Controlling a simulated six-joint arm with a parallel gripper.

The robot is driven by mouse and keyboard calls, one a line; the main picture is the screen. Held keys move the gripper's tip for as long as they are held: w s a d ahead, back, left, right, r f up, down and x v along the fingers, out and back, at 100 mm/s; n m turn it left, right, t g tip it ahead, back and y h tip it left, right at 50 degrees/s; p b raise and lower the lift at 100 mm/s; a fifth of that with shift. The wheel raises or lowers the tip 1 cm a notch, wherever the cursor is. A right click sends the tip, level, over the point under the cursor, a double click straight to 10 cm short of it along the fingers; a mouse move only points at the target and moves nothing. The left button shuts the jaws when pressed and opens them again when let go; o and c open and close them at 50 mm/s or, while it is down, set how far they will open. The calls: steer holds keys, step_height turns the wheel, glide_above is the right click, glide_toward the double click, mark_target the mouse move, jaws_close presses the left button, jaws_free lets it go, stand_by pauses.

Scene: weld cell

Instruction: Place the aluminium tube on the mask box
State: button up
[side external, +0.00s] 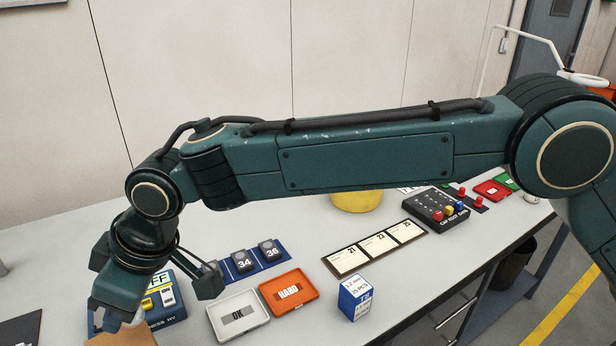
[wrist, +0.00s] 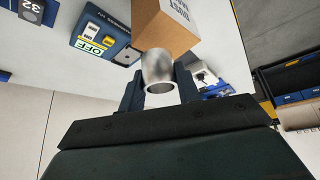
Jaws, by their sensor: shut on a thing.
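The aluminium tube (wrist: 158,68) is a short, shiny grey hollow cylinder. My gripper (wrist: 160,88) is shut on it, with a dark finger on each side. In the side view my gripper (side external: 116,312) is at the lower left, and only a small pale part of the tube (side external: 138,317) shows. The mask box (wrist: 165,27) is brown cardboard with dark print, partly cut off by the frame. In the side view its top (side external: 125,339) shows at the bottom edge, just below my gripper. I cannot tell whether the tube touches the box.
A blue switch box marked OFF (side external: 165,300) stands close beside the mask box. A grey OK tray (side external: 238,317), an orange HARD tray (side external: 289,292) and a small blue-white box (side external: 355,298) lie to the right. A blue number strip (side external: 255,262) lies behind.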

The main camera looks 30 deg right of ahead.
mark_target(141, 337)
steer(key=shift+f, duration=1.95)
steer(key=shift+f, duration=0.2)
steer(key=o, duration=1)
steer(key=shift+c, duration=0.2)
steer(key=shift+r, duration=0.15)
steer(key=shift+r, duration=0.15)
steer(key=v, duration=1.2)
steer(key=shift+d, duration=0.1)
